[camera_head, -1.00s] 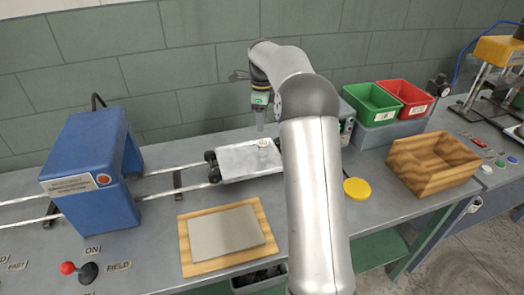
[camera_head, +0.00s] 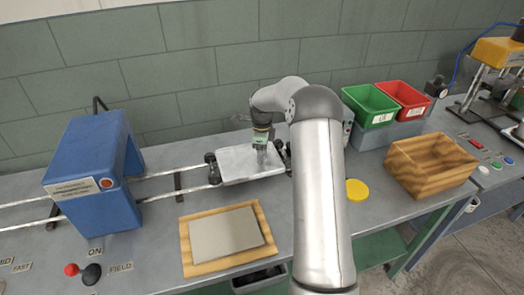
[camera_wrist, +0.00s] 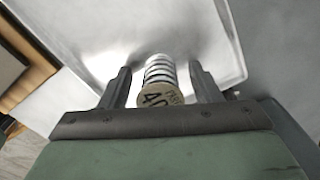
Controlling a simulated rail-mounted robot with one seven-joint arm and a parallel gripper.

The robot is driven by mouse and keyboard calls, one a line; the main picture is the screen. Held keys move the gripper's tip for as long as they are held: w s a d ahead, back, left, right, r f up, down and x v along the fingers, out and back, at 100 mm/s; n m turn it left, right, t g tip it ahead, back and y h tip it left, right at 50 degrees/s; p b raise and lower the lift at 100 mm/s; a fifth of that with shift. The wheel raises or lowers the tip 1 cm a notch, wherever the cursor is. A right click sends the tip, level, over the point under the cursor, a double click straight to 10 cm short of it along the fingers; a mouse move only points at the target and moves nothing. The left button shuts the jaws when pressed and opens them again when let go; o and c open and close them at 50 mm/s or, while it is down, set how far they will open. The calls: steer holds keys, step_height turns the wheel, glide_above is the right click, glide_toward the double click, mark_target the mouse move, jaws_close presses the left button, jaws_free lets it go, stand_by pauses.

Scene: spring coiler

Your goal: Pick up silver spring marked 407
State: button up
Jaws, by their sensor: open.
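The silver spring (camera_wrist: 158,72) shows in the wrist view, with a round tan tag (camera_wrist: 160,95) at its near end reading "40" and more marks that are cut off or unclear. It rests on the silver cart plate (camera_head: 236,165). My gripper (camera_wrist: 160,80) is open, with one finger on each side of the spring and visible gaps between. In the head view my gripper (camera_head: 262,158) is down at the plate's right part and hides the spring.
The cart sits on rails right of a blue machine (camera_head: 90,165). A wooden board with a grey pad (camera_head: 225,235) lies in front. Green (camera_head: 370,103) and red (camera_head: 404,97) bins and a wooden box (camera_head: 430,165) stand at right. A yellow disc (camera_head: 357,190) lies near my arm.

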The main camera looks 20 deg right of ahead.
steer(key=c, duration=1.1)
